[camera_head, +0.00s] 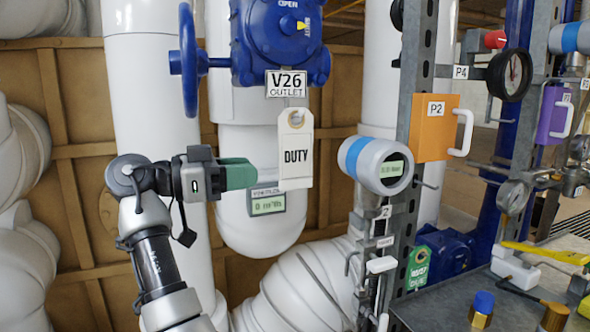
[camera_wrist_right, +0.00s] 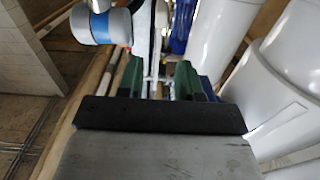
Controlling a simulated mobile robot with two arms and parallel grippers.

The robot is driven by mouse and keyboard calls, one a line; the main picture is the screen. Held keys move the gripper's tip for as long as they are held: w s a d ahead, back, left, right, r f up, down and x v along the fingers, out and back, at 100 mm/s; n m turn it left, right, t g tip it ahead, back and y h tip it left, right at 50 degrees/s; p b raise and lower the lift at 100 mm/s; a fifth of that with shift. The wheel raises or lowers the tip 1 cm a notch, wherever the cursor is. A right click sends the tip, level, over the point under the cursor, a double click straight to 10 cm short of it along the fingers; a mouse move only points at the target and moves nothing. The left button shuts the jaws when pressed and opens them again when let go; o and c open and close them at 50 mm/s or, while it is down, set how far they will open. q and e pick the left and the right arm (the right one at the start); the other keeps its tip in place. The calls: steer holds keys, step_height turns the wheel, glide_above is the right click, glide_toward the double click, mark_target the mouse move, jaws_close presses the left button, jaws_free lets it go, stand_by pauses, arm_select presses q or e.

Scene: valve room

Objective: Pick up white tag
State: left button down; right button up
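The white tag (camera_head: 295,150), marked DUTY, hangs upright below the V26 OUTLET label (camera_head: 286,83) of a blue valve (camera_head: 278,40). My right gripper (camera_head: 254,174) is just left of the tag's lower part, its green fingers pointing at the tag's left edge. I cannot tell whether they touch it. In the right wrist view the two green fingers of my right gripper (camera_wrist_right: 157,76) stand apart. A pale upright strip shows beyond the gap; I cannot tell whether it is the tag edge-on. My left gripper is not in view.
A round gauge with a blue band (camera_head: 381,165) sits right of the tag. A flow display (camera_head: 268,201) is behind and below my right gripper. White pipes stand close behind. At right are a grey strut (camera_head: 418,75), an orange P2 box (camera_head: 434,128) and a cluttered table (camera_head: 450,307).

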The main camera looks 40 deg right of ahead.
mark_target(297, 178)
steer(key=x, duration=1)
steer(key=shift+r, duration=0.15)
steer(key=shift+a, duration=0.1)
jaws_close()
